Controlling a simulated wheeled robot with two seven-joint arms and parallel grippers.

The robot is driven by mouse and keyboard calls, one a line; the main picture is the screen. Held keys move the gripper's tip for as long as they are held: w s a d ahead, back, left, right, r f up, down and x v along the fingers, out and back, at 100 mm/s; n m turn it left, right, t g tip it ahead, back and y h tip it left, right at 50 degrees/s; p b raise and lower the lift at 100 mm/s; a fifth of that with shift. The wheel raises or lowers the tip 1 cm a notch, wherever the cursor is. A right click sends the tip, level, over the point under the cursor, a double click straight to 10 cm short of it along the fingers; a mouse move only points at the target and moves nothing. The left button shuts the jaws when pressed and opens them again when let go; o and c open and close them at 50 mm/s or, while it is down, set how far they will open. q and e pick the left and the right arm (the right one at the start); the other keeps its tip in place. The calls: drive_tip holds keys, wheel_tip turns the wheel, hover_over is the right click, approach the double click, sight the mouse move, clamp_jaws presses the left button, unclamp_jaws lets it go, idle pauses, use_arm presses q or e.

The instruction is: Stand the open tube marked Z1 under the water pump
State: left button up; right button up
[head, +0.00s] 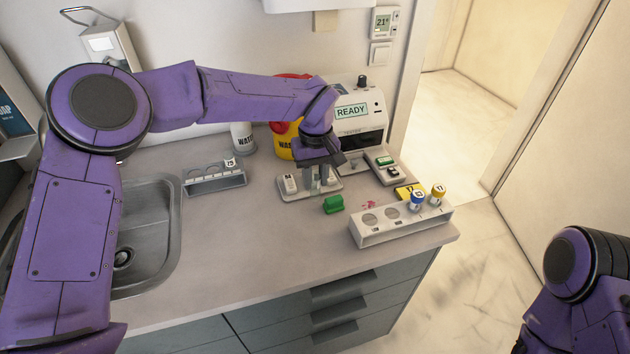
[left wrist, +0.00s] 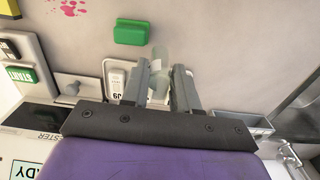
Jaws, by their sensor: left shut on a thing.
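My left gripper (head: 319,188) is shut on a translucent tube (left wrist: 160,62), which shows between the fingers in the left wrist view. No marking on the tube is readable. The gripper holds it over or on a small pale plate (head: 296,197); I cannot tell if the tube touches it. A small white unit (head: 290,184) with a label stands at the plate's left end. A white bottle (head: 242,139) lettered "WAT" stands behind to the left, its top hidden by my left arm; I cannot tell if it is the water pump. My right gripper is out of view.
A green block (head: 333,204) lies just in front of the plate. A white rack (head: 376,235) with blue- and yellow-capped tubes stands at the right front. A grey rack (head: 202,187) stands left, beside the sink (head: 158,240). A tester (head: 360,122) reading READY and a yellow container (head: 284,146) stand behind.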

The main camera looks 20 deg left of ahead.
sight(314, 201)
use_arm(q)
drive_tip(key=shift+s+a+f, duration=0.1)
drive_tip(key=shift+f, duration=0.55)
drive_tip(key=shift+s+a+f, duration=0.1)
drive_tip(key=shift+f, duration=0.5)
drive_tip(key=shift+s+f, duration=0.15)
drive_tip(key=shift+s, duration=0.1)
drive_tip(key=shift+w+f, duration=0.25)
drive_tip(key=o, duration=0.9)
drive_tip(key=shift+o, duration=0.5)
drive_tip(key=shift+s+r, duration=0.15)
